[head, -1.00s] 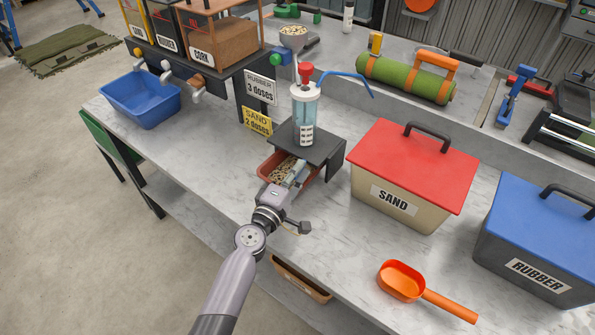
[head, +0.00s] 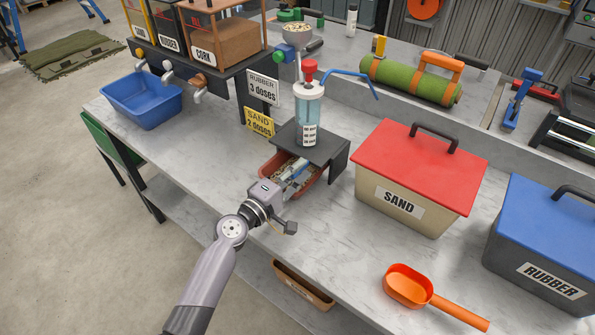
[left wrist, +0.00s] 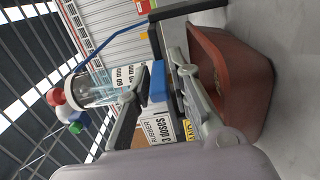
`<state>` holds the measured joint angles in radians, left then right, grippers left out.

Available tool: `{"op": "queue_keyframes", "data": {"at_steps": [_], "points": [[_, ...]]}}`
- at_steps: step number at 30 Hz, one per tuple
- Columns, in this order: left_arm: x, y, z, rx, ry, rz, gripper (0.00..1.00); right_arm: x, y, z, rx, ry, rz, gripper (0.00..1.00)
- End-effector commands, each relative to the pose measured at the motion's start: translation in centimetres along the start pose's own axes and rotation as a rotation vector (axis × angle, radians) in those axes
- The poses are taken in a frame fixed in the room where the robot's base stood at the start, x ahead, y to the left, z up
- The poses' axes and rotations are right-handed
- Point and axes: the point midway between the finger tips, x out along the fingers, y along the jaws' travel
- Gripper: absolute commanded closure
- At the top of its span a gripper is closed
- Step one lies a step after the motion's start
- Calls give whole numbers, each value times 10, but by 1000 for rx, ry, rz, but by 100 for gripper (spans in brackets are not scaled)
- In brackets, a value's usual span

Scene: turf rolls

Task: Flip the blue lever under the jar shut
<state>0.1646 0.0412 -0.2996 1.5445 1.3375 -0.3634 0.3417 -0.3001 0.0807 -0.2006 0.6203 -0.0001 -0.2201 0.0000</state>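The clear, blue-tinted jar (head: 309,110), with a red top and white label, stands upright on a black stand (head: 325,148). It also shows in the left wrist view (left wrist: 95,86). The blue lever (left wrist: 158,81) shows in the left wrist view below the jar's base, between my two fingers; I cannot tell if they touch it. My left gripper (head: 297,171) reaches under the stand's edge, over a red-brown tray (head: 267,180). Its fingers are apart (left wrist: 163,50). The tray shows beside the fingers in the left wrist view (left wrist: 240,75). My right gripper is not in view.
The red-lidded sand box (head: 410,185) stands right of the stand, the blue-lidded rubber box (head: 540,245) farther right. An orange scoop (head: 410,287) lies in front. A blue bin (head: 140,100) is at left. Bare worktop (head: 345,225) lies in front of the stand.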

Motion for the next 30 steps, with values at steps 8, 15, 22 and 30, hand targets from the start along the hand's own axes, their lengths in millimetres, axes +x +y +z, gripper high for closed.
{"op": "queue_keyframes", "data": {"at_steps": [8,15,22,30], "points": [[0,0,0,0,1,0,67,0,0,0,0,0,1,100],[-3,-1,0,0,1,0,67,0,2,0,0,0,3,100],[-39,-2,0,2,2,-3,67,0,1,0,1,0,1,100],[-94,-1,0,1,0,-3,67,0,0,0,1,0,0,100]]}}
